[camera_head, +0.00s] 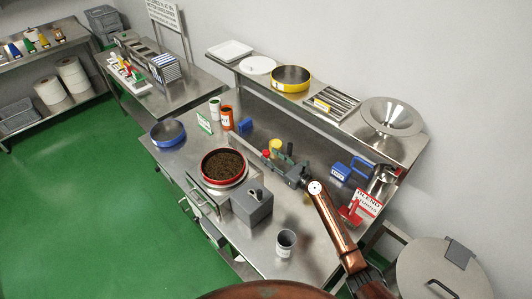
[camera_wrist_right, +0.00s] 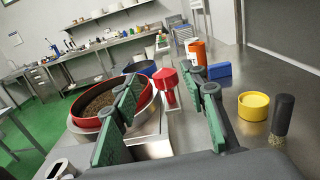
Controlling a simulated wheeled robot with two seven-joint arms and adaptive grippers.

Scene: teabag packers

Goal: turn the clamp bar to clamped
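A red knob (camera_wrist_right: 166,82), apparently the handle of the clamp bar, stands upright beside the red-rimmed sieve (camera_wrist_right: 78,118) of dark loose tea in the right wrist view. Its bar is mostly hidden, so I cannot tell its angle. In the head view the red knob (camera_head: 266,153) shows just beyond my right gripper (camera_head: 279,163). In the wrist view my right gripper (camera_wrist_right: 166,112) is open, its two green-padded fingers on either side of the knob's line, with no contact visible. The sieve also shows in the head view (camera_head: 246,178). My left gripper is not in view.
A grey block with a handle (camera_head: 252,206) and a metal cup (camera_head: 286,244) stand at the bench front. A yellow tin (camera_wrist_right: 253,105) and a dark cylinder (camera_wrist_right: 282,116) are right of the fingers; a blue box (camera_wrist_right: 219,70) and orange can (camera_wrist_right: 197,53) are beyond.

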